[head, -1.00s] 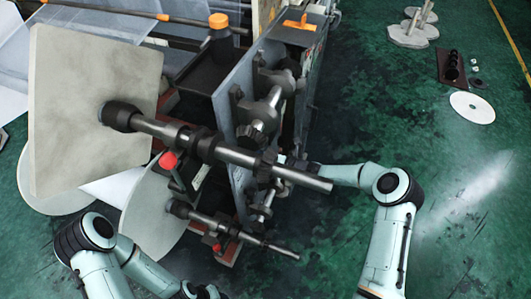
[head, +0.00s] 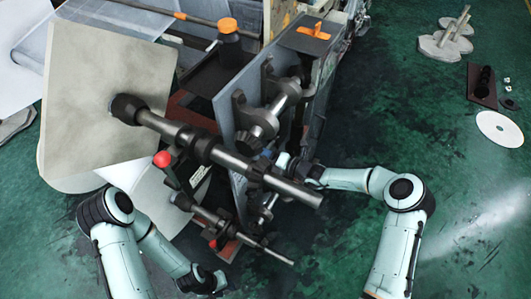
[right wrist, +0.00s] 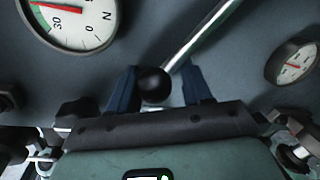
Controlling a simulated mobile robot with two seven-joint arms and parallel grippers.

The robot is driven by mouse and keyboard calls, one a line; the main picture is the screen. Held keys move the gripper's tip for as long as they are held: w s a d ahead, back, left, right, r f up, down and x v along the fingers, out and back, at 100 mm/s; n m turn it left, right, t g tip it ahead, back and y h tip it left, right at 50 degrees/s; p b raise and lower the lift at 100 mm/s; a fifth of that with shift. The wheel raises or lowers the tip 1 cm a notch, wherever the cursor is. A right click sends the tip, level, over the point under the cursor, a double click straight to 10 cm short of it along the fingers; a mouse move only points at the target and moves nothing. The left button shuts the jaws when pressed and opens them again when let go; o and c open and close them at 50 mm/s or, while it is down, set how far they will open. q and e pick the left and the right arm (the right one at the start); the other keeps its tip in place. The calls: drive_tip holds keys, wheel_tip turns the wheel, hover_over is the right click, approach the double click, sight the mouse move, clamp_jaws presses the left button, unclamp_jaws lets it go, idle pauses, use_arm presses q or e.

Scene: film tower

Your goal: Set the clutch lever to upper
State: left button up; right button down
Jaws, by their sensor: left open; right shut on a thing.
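The clutch lever, a bright metal rod (right wrist: 198,40) with a black ball knob (right wrist: 154,85), shows in the right wrist view against a grey panel. The blue fingers of my right gripper (right wrist: 156,90) stand on either side of the knob, and the gripper is shut on it. In the head view my right arm reaches to the machine's side, and the rollers and panel mostly hide its gripper and the lever. My left gripper (head: 215,283) is low in the head view, open and apart from the machine; its fingers are hard to make out.
Round gauges (right wrist: 72,15) and (right wrist: 293,62) sit on the panel beside the lever. A thick roller shaft (head: 240,160) with a large pale plate (head: 105,95) juts out in front. A red ball knob (head: 161,159) is nearby.

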drive_tip(key=shift+w+d+r, duration=0.25)
drive_tip(key=shift+w+r, duration=0.1)
drive_tip(key=shift+r, duration=0.1)
drive_tip(key=c, duration=0.5)
unclamp_jaws()
drive_tip(key=shift+o, duration=0.3)
use_arm(q)
drive_tip(key=shift+w, duration=0.1)
use_arm(e)
drive_tip(key=shift+f, duration=0.15)
drive_tip(key=shift+f, duration=0.1)
drive_tip(key=shift+s, duration=0.15)
drive_tip(key=shift+s+d, duration=0.15)
drive_tip(key=shift+d, duration=0.1)
use_arm(q)
drive_tip(key=shift+s+f+b, duration=0.65)
drive_tip(key=shift+s+f, duration=0.1)
drive_tip(key=shift+f, duration=0.1)
use_arm(e)
drive_tip(key=v, duration=1.2)
drive_tip(key=shift+s+d, duration=0.2)
drive_tip(key=shift+s, duration=0.15)
